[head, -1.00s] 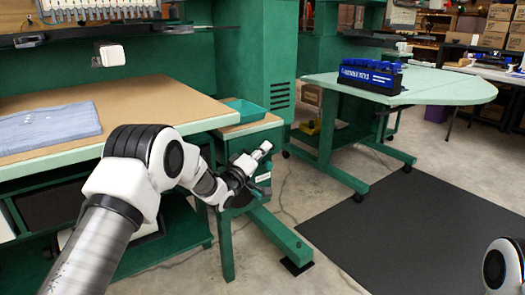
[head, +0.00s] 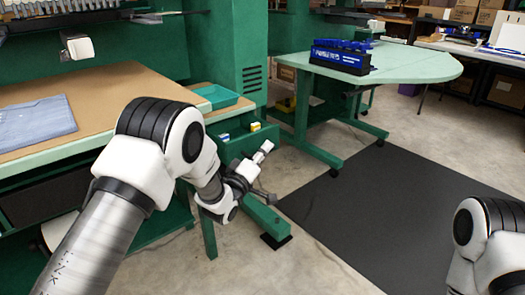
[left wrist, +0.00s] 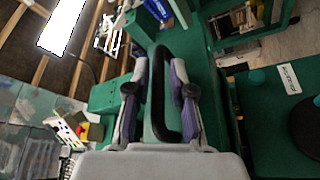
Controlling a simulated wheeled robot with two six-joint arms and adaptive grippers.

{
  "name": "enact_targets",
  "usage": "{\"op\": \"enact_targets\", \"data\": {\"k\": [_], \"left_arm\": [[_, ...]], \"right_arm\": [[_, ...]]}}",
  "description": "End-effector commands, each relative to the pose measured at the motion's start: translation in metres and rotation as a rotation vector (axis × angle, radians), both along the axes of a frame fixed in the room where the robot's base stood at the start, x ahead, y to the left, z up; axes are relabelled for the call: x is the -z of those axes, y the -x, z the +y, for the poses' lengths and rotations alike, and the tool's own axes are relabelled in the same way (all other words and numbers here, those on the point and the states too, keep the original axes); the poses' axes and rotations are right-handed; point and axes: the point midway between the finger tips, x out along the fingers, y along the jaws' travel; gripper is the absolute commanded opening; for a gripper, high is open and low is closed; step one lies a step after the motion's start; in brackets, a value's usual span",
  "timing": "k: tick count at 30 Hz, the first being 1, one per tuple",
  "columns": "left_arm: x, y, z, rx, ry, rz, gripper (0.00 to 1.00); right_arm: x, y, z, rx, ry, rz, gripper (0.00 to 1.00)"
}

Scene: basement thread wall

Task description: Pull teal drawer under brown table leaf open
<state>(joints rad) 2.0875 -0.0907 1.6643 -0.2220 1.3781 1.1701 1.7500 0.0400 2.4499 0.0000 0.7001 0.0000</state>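The teal drawer (head: 241,147) stands pulled out under the brown leaf (head: 229,112), beside the larger brown table. Its inside shows a yellow item (head: 255,126) and a small blue-and-white item (head: 223,137). My left gripper (head: 264,172) is at the drawer's front in the head view. In the left wrist view, the black bar handle (left wrist: 160,85) runs between the two fingers of this gripper (left wrist: 160,62), which look closed on it. The arm hides part of the drawer front. My right gripper is out of view; only part of its arm shows at lower right.
A teal tray (head: 220,96) sits on the leaf. A folded blue cloth (head: 32,122) lies on the brown table (head: 115,88). A light green table (head: 410,68) with a blue rack (head: 341,58) stands behind. The black floor mat (head: 365,205) is clear.

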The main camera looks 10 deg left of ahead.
Motion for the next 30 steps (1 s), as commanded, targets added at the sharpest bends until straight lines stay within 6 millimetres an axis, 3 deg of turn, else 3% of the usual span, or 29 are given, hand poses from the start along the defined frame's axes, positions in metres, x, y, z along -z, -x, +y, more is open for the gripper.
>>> {"op": "enact_targets", "data": {"k": [8,11,21,25,30], "left_arm": [[0.001,0.003,0.001,0.000,0.000,0.000,0.23],[0.004,0.015,0.005,-0.002,0.000,0.003,0.23],[0.021,0.092,0.030,-0.001,0.002,0.003,0.23],[0.024,0.108,0.035,0.000,0.001,0.001,0.23],[0.025,0.112,0.036,0.000,0.001,0.000,0.23]], "right_arm": [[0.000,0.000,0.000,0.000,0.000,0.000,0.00],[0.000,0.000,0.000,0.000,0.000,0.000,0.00],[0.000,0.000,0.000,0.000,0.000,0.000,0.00],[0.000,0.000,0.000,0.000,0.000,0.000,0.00],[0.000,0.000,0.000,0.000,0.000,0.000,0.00]]}}
